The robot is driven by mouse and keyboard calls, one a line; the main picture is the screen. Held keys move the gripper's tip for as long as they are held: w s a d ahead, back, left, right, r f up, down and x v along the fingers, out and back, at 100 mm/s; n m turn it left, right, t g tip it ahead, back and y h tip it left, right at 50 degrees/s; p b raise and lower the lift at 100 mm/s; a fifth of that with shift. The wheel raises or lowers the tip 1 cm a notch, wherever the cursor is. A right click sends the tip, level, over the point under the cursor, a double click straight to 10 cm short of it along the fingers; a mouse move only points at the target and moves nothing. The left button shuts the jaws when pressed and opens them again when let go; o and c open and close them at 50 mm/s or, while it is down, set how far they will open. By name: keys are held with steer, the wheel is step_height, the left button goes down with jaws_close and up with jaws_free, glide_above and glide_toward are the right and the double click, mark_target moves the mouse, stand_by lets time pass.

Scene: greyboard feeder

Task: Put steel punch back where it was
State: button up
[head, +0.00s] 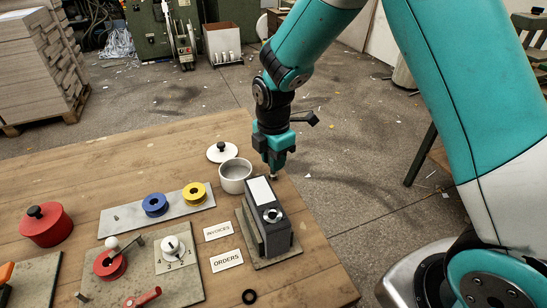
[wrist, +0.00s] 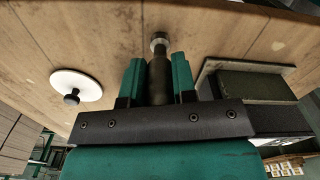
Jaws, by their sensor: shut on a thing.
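My gripper (head: 274,160) is shut on the steel punch (wrist: 159,42), a dark round shank with a pale metal end. In the wrist view my gripper (wrist: 158,78) has a teal finger on each side of the shank, and the metal end sticks out beyond the fingertips. In the head view only a small metal end of the punch (head: 273,176) shows below the fingers, close behind a dark box (head: 269,222) and right of the grey pot (head: 235,177). I cannot tell whether the punch touches the table.
The dark box stands on a board near the table's right edge. A white lid (head: 221,152) lies behind the pot. Left are a plate (head: 128,216) with blue and yellow rings, a dial board (head: 188,288) and a red pot (head: 45,228). A black ring (head: 249,296) lies in front.

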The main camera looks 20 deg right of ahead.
steer(key=shift+f, duration=0.15)
steer(key=o, duration=0.9)
step_height(320, 180, up, 12)
steer(key=shift+r, duration=0.1)
steer(key=s+a+r+m+y, duration=0.1)
steer(key=s+m, duration=0.3)
steer(key=s, duration=0.4)
steer(key=s+a+r+m+y, duration=0.1)
steer(key=s+a+r+m, duration=0.1)
steer(key=s+m, duration=0.3)
steer(key=s+a+r+m+y, duration=0.1)
steer(key=s+m, duration=0.4)
steer(key=s, duration=0.6)
steer(key=shift+s+a+r+y, duration=0.2)
steer(key=shift+r+y, duration=0.1)
steer(key=shift+r, duration=0.4)
steer(key=shift+s+a+r+y, duration=0.1)
steer(key=shift+s+r+y, duration=0.15)
steer(key=shift+r, duration=0.4)
